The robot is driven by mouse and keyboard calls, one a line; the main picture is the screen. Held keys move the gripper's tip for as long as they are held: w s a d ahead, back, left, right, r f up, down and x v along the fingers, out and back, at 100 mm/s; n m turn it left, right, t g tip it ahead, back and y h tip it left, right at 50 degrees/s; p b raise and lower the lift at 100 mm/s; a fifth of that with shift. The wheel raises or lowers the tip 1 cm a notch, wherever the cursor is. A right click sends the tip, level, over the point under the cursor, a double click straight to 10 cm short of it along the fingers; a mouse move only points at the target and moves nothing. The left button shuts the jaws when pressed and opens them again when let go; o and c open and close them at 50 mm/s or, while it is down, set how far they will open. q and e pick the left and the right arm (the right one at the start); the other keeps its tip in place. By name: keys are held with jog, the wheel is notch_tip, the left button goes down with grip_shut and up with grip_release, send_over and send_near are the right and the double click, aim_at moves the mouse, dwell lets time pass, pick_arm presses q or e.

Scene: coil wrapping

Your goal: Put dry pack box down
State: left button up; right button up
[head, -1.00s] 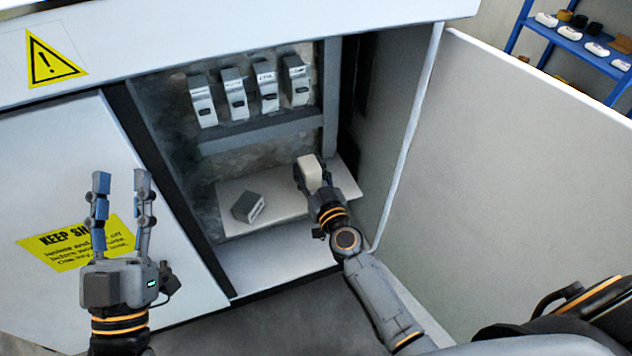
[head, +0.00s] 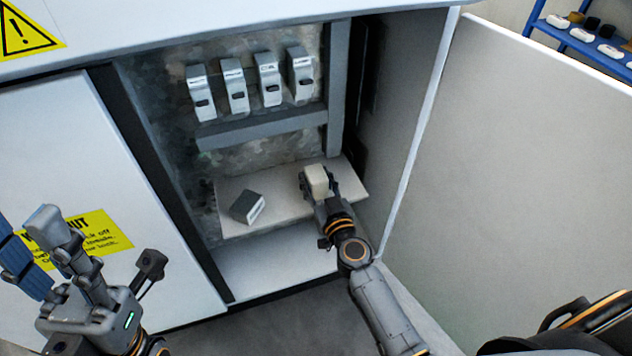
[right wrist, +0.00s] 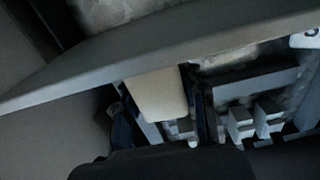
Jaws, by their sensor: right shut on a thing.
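A small cream-white box (head: 317,180), which I take for the dry pack box, is between the fingers of my right gripper (head: 314,186). The gripper is shut on it inside the open cabinet, over the right part of the pale shelf board (head: 285,203). I cannot tell whether the box touches the board. In the right wrist view the box (right wrist: 158,95) sits between the two dark fingers (right wrist: 165,112). My left gripper (head: 42,250) is at the lower left, outside the cabinet, with its fingers apart and empty.
A grey box (head: 247,207) lies on the left of the shelf board. Several grey-white modules (head: 235,88) hang above a grey rail (head: 262,128). The open door (head: 520,170) stands at the right. The board is bare between the grey box and my right gripper.

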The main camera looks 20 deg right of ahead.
jog(key=o, duration=1.2)
